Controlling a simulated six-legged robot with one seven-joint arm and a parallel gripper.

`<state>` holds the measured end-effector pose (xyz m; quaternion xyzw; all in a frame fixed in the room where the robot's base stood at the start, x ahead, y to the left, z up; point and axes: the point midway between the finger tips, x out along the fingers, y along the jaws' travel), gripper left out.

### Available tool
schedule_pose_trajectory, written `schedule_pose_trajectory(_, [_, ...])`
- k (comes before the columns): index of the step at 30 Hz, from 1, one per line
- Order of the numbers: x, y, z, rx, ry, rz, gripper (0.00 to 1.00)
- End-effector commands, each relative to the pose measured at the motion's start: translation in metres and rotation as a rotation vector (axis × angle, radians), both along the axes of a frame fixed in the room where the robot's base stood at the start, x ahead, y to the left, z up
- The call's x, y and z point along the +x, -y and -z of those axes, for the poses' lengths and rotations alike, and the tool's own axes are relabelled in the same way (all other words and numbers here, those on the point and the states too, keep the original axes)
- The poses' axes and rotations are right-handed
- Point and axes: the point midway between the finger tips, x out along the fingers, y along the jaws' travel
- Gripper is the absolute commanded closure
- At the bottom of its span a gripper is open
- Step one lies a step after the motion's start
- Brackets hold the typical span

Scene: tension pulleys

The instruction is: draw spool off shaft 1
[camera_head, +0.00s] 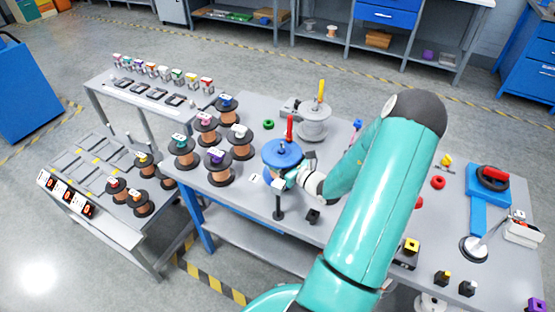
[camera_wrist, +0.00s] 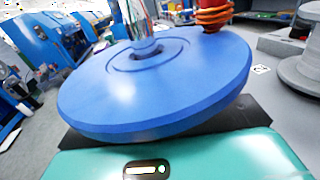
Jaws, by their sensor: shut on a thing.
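The blue spool (camera_head: 282,154) is at the left-middle of the main table, held at the end of my arm. My gripper (camera_head: 288,181) is at its near lower side and shut on it; the fingertips are largely hidden by the spool. In the wrist view the spool's blue flange (camera_wrist: 160,85) fills the middle and looks tilted, with a pale post (camera_wrist: 145,45) at its centre. A red-tipped post (camera_head: 290,127) rises behind the spool in the head view. I cannot tell whether the spool is still around a shaft; its underside is hidden.
A grey spool (camera_head: 313,122) with a yellow-topped post stands behind it on the main table. Several copper spools (camera_head: 220,167) stand close on the left. A black stand (camera_head: 278,207) is just in front. A lower table with a sectioned tray (camera_head: 85,165) is at far left.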

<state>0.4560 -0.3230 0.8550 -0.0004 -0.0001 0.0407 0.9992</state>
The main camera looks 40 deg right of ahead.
Motion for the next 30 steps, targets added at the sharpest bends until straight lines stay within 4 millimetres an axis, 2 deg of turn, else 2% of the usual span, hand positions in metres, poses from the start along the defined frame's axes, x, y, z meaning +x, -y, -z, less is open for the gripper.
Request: schedule_pose_trajectory(30, [0.001, 0.000, -0.017, -0.001, 0.004, -0.001, 1.00])
